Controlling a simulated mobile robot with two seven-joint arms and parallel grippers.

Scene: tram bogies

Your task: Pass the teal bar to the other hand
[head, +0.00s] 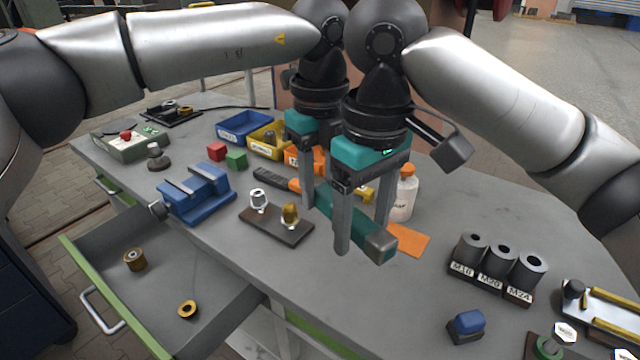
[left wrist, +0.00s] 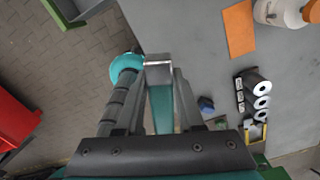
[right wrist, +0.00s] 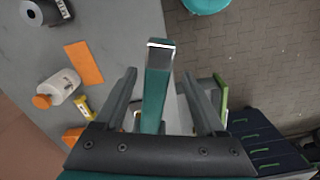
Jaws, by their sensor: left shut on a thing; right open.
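The teal bar (head: 340,218) is held in the air above the workbench, slanting down to the right in the head view, with a grey far end. It also shows in the left wrist view (left wrist: 161,108) and the right wrist view (right wrist: 154,100). My left gripper (head: 311,204) is shut on the bar toward its left end; its fingers are partly hidden behind my right gripper. My right gripper (head: 363,236) is open, with one finger on each side of the bar nearer the grey end. The right wrist view shows gaps between the bar and both fingers.
Below are a dark block (head: 262,228) with two fittings, an orange card (head: 410,240) and a white bottle (head: 403,199). A blue vise (head: 197,196) stands left, labelled sockets (head: 498,262) right, bins (head: 243,125) behind. An open drawer (head: 190,275) juts out at the front left.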

